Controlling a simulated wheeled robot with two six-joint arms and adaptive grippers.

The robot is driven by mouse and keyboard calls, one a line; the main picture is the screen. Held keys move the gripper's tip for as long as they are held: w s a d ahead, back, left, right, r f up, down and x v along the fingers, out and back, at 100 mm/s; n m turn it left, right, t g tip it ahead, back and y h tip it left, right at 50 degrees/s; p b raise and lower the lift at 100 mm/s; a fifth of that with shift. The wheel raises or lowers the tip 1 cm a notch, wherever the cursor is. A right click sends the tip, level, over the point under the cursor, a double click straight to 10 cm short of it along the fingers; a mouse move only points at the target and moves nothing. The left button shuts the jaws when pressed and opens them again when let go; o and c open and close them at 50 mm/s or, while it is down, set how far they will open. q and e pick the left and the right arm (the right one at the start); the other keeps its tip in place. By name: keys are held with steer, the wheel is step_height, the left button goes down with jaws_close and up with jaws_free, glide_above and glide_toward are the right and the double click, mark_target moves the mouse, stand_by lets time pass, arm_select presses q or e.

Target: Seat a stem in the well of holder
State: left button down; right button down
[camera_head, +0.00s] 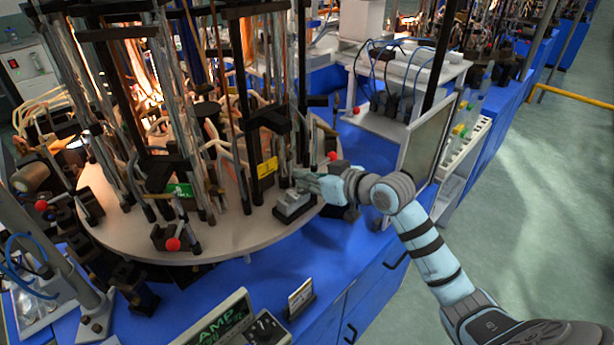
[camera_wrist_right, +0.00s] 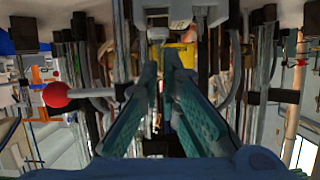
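A small light-grey block that looks like the holder (camera_head: 293,205) sits on the front right edge of the round table. My right gripper (camera_head: 308,182) is just above it, reaching in from the right. In the right wrist view, which looks upside down, my right gripper's two fingers (camera_wrist_right: 160,72) run close together with a narrow gap at the tips. A pale grey block, likely the holder (camera_wrist_right: 180,14), shows at the top there. I cannot make out a stem between the fingers or in the well, and the well is not clear. My left gripper is not in view.
The round table (camera_head: 235,236) carries crowded rods and burners close beyond my right gripper. A yellow label (camera_head: 266,168) and a red knob (camera_head: 333,155) are near it. A display box (camera_head: 222,325) stands in front on the blue bench. Open floor lies right.

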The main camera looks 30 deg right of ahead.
steer(key=shift+f, duration=0.8)
stand_by(0.5)
steer(key=c, duration=2.1)
jaws_free()
steer(key=shift+p+v, duration=1.7)
steer(key=shift+v, duration=0.55)
steer(key=o, duration=0.6)
